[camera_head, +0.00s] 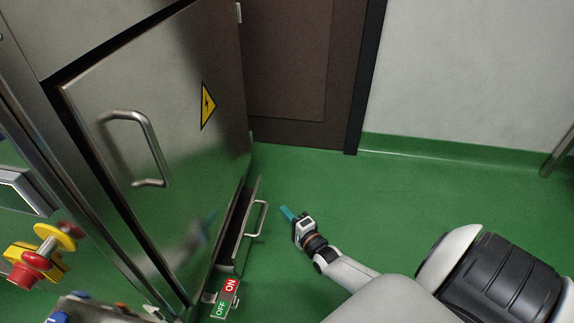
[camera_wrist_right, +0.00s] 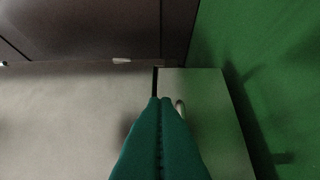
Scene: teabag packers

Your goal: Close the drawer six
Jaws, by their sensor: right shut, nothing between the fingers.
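A low metal drawer (camera_head: 237,226) stands partly open at the bottom of the steel cabinet, with a gap between its front and the cabinet. Its bar handle (camera_head: 257,218) faces right. My right gripper (camera_head: 286,213) is just right of the handle in the head view, its teal fingers pointing left toward the drawer, apart from it as far as I can tell. In the right wrist view the teal fingers (camera_wrist_right: 161,100) are together and empty. The drawer's pale front (camera_wrist_right: 205,110) lies beyond them, and part of the handle shows beside the fingertips. My left gripper is not in view.
A steel cabinet door (camera_head: 165,130) with a large handle and a yellow warning sign rises above the drawer. A red and yellow switch (camera_head: 38,257) is at the lower left. An ON/OFF plate (camera_head: 225,298) is below the drawer. Green floor (camera_head: 330,190) is clear to the right.

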